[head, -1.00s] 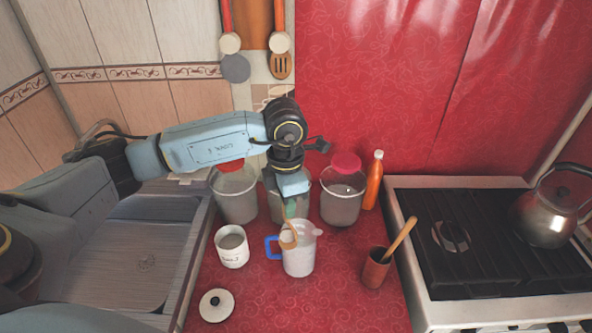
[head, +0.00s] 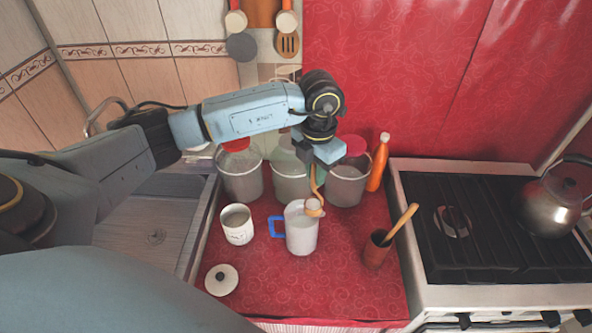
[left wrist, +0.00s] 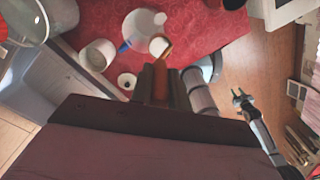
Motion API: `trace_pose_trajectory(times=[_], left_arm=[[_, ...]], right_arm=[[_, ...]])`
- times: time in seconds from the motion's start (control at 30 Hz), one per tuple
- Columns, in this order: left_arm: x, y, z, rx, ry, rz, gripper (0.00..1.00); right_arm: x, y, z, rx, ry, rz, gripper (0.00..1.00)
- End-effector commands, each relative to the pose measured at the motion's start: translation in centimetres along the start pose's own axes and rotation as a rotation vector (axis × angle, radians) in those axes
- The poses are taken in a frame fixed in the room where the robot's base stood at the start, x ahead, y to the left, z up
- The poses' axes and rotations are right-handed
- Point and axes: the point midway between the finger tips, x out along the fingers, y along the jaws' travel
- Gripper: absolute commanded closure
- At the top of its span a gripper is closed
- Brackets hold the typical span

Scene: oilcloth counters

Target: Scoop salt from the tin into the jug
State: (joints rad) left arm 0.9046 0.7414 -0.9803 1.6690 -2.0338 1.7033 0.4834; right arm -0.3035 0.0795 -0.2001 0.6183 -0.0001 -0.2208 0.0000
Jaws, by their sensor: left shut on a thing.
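The white jug (head: 301,232) with a blue handle stands upright on the red counter, and it also shows in the left wrist view (left wrist: 138,27). The white tin (head: 237,226), open and lettered, stands to its left; its round lid (head: 221,280) lies in front. My left gripper (head: 316,166) is shut on the handle of the wooden scoop (head: 314,210), above the jug. The scoop's bowl is at the right side of the jug's mouth; whether it touches the rim or holds salt I cannot tell. My right gripper (left wrist: 240,98) shows small and open in the left wrist view, away from the counter.
Several bins (head: 240,178) and an orange bottle (head: 378,163) stand behind the jug. A brown pot (head: 376,250) with a wooden utensil stands to the right, beside the stove (head: 475,225) with a kettle (head: 548,208). A sink (head: 150,225) is at left. The front counter is mostly clear.

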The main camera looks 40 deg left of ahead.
Motion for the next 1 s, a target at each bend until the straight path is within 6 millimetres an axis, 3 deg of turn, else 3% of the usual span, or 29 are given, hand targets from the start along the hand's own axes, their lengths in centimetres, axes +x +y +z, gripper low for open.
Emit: trace_pose_trajectory(times=[0.1, 0.23, 0.73, 1.0], left_arm=[[-0.1, -0.8, 1.2, 0.002, 0.001, 0.001, 1.00], [0.5, -0.5, 1.3, 0.001, -0.001, -0.008, 1.00], [3.9, 2.7, 0.3, 0.000, -0.031, -0.119, 1.00], [4.8, 3.8, 0.1, 0.002, -0.042, -0.158, 1.00]], right_arm=[[-0.3, 0.0, -0.1, 0.000, 0.002, 0.000, 0.64], [0.1, 0.0, -0.2, 0.000, 0.003, 0.001, 0.64], [3.3, 0.0, -0.1, 0.000, 0.007, 0.001, 0.64], [4.2, 0.0, -0.1, 0.000, 0.007, 0.001, 0.64]])
